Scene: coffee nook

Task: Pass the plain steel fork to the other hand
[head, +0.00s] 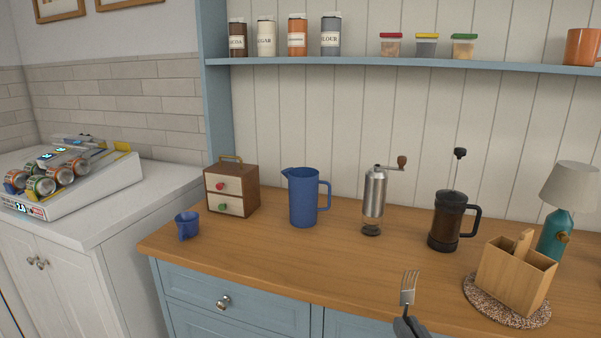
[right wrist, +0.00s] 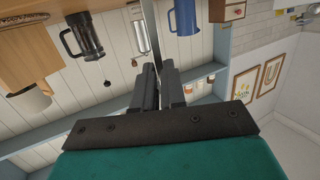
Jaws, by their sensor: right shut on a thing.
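The plain steel fork (head: 408,289) stands roughly upright, tines up, in front of the wooden counter at the lower right of the head view. My right gripper (head: 409,322) is shut on its lower part, at the bottom edge of the picture. The right gripper's fingers also show close together in the right wrist view (right wrist: 160,80). The fork's lower handle is hidden by the gripper or lies out of the picture. My left gripper is not in view.
The counter (head: 290,258) holds a blue mug (head: 187,225), a small drawer box (head: 232,190), a blue jug (head: 303,198), a coffee grinder (head: 374,200), a French press (head: 448,222), a wooden holder (head: 512,279) and a lamp (head: 570,190). The counter's front middle is clear.

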